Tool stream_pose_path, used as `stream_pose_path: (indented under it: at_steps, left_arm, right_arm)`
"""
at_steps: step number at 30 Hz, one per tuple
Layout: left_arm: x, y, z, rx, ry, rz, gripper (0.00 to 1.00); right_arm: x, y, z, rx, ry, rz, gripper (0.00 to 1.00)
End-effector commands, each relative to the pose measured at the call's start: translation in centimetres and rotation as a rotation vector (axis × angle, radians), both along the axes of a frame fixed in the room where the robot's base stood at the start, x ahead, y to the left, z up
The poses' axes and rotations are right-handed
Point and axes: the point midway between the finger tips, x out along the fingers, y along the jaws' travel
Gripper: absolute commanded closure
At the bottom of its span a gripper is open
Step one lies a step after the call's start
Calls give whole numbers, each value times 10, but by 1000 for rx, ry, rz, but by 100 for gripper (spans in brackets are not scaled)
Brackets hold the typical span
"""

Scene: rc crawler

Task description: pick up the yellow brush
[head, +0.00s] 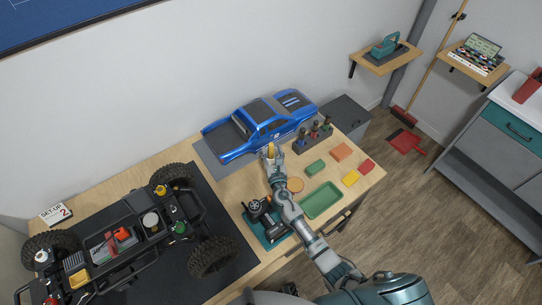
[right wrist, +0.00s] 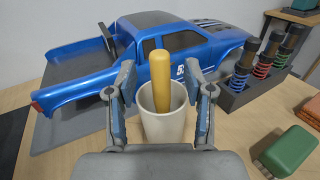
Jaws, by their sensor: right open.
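The yellow brush (right wrist: 152,72) stands nearly upright, leaning slightly, in a white cup (right wrist: 176,122). Only its rounded yellow handle shows; its lower end is hidden inside the cup. My right gripper (right wrist: 159,88) is open, with one finger on each side of the brush and cup. Clear gaps show between the fingers and the brush handle. In the head view, the yellow brush (head: 271,149) is a small upright shape at my right gripper (head: 271,156), in front of the blue car body. My left gripper is not in view.
The blue car body (head: 262,124) lies on a grey mat just behind the cup. A rack of shock absorbers (head: 313,136) stands to its right.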

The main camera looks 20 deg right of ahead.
Motion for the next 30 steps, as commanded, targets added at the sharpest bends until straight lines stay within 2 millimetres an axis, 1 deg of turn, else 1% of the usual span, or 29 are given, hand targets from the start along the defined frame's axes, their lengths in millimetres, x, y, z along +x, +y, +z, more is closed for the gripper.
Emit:
stream_pose_path:
  at_steps: [1, 2, 3, 6, 13, 14, 15, 17, 18, 19, 20, 30]
  left_arm:
    - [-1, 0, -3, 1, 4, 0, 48]
    - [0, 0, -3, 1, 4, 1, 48]
    - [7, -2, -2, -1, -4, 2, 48]
    - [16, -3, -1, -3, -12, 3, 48]
    - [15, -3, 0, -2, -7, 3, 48]
    - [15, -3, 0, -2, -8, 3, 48]
    - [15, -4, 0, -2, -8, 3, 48]
    - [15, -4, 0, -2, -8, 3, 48]
    - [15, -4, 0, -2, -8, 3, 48]
    - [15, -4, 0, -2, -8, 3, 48]
    - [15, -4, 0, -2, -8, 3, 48]
    - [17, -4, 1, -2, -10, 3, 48]
  right_arm:
    - [9, -1, -2, 2, 0, 0, 48]
    - [14, -1, -2, 2, 0, 0, 48]
    - [19, -2, -2, 2, 0, 0, 48]
    - [27, -3, -2, 2, 0, 0, 48]
    - [28, -3, 0, 2, 0, 1, 48]
    - [28, -3, -1, 2, 0, 1, 53]
    - [28, -3, -1, 2, 0, 1, 63]
    - [28, -3, -1, 2, 0, 1, 78]
    - [29, -3, -1, 2, 0, 1, 88]
    - [29, -3, -1, 2, 0, 1, 95]
    - [29, -3, -1, 2, 0, 1, 100]
    - [28, -3, 1, 2, 0, 1, 100]
